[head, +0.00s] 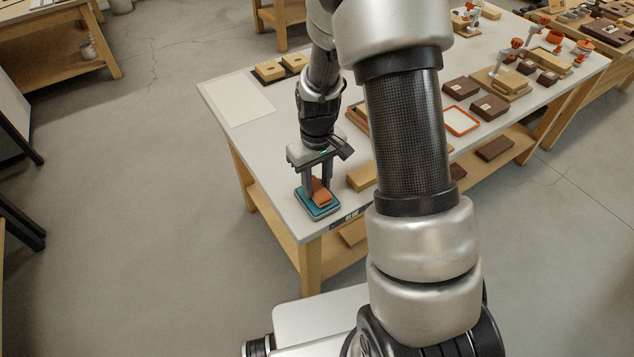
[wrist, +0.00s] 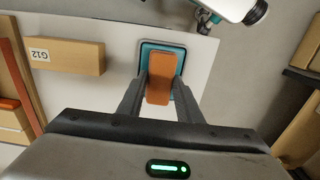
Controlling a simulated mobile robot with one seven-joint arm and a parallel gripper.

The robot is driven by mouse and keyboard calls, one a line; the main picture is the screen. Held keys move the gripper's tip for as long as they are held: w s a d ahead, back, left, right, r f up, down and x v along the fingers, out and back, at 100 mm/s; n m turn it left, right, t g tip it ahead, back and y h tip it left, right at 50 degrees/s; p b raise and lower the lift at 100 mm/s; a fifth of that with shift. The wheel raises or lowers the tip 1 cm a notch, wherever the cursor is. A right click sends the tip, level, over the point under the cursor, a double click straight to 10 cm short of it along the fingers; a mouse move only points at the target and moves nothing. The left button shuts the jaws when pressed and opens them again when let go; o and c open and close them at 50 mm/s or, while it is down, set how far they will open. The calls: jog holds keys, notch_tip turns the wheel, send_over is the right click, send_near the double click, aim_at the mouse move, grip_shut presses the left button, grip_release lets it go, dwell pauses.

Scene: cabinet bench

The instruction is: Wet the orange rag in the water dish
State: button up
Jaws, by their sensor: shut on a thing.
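The orange rag (head: 321,193) is between the fingers of my gripper (head: 317,190), which is shut on it. In the wrist view the rag (wrist: 163,78) looks like a flat orange block, gripped from both sides by my gripper (wrist: 160,95). The teal water dish (head: 318,209) lies right under the rag, near the table's front left corner. It also shows in the wrist view (wrist: 146,58) as a dark-rimmed teal square around the rag. I cannot tell whether the rag touches the water or the dish floor.
A wooden block (wrist: 66,56) labelled G12 lies beside the dish. A pale sheet (head: 238,99) and wooden blocks on a dark base (head: 282,68) are at the table's far left. An orange-rimmed tray (head: 461,121) and brown boxes (head: 489,107) stand farther right. The table edge is close to the dish.

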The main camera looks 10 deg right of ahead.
jog(key=shift+f+b, duration=0.4)
jog(key=shift+f, duration=0.15)
dwell(1.2)
jog(key=shift+r+p, duration=2.45)
jog(key=shift+r, duration=1.15)
